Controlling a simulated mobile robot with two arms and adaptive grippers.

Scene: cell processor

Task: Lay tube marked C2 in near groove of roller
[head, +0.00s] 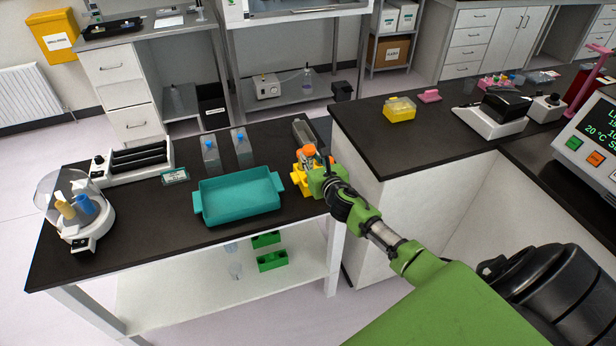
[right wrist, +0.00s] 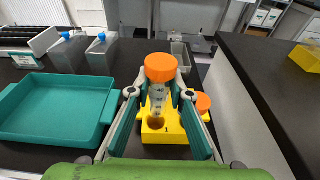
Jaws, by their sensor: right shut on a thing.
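My right gripper (head: 318,168) is over the yellow rack (head: 299,186) at the right end of the dark bench. In the right wrist view its fingers (right wrist: 159,95) are shut on an upright tube with an orange cap (right wrist: 160,68). The tube is above an empty-looking hole of the yellow rack (right wrist: 174,134); I cannot tell whether its tip is clear. Its mark is not readable. A second orange cap (right wrist: 203,103) sits at the rack's right side. The roller (head: 138,161), white with dark rollers, stands at the bench's back left; its grooves look empty. My left gripper is not in view.
A teal tray (head: 238,213) lies between the rack and the roller. Two blue-capped bottles (head: 210,155) stand behind it, with a small sign (head: 175,176) near the roller. A centrifuge (head: 78,215) is at front left. A higher counter (head: 400,150) borders the right.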

